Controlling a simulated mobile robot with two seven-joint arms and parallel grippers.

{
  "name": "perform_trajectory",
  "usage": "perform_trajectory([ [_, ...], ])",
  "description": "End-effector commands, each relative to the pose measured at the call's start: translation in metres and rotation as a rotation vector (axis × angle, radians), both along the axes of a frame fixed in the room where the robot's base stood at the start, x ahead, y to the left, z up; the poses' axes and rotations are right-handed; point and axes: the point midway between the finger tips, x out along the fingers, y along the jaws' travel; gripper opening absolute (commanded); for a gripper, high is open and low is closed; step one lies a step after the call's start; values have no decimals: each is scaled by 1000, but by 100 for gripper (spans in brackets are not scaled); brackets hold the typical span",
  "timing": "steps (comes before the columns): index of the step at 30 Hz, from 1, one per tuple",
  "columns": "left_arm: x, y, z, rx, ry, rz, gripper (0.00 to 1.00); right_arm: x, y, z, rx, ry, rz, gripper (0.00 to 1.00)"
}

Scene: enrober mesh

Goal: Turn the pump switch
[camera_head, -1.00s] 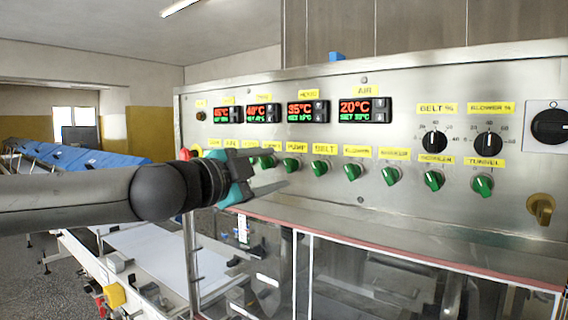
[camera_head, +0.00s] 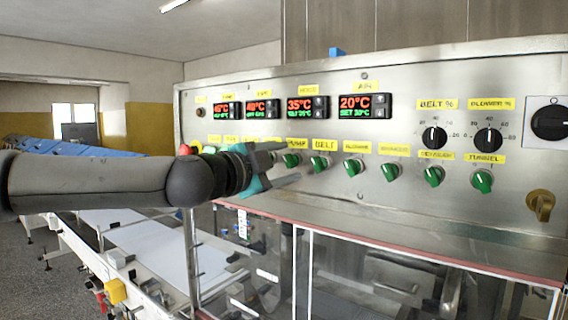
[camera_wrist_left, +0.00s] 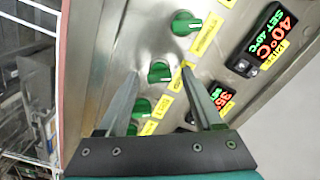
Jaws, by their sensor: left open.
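The pump switch (camera_head: 291,160) is a green rotary knob under the yellow PUMP label (camera_head: 297,143) on the steel panel. My left gripper (camera_head: 288,162) comes in from the left, with its fingertips above and below this knob in the head view. In the left wrist view the open fingers (camera_wrist_left: 161,72) have a green knob (camera_wrist_left: 160,71) between their tips, which appears to be the pump switch. I cannot tell whether the fingers touch it. Nothing is held. My right gripper is not in view.
Similar green knobs sit close by, including the one under the BELT label (camera_head: 319,163). Temperature displays (camera_head: 307,107) are above. Black dials (camera_head: 487,141) and a brass handle (camera_head: 540,207) are on the right. A clear-windowed housing (camera_head: 370,275) lies below the panel.

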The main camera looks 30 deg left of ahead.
Motion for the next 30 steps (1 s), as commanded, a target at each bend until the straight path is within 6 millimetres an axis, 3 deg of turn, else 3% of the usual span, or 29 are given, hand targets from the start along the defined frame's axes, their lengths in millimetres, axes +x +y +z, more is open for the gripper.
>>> perform_trajectory([
  [9, 1, 0, 0, 0, 0, -1, 68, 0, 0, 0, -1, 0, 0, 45],
  [27, 1, 0, 0, 0, 0, -1, 1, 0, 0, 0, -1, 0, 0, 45],
  [30, 1, 0, 0, 0, 0, -1, 0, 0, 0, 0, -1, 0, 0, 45],
])
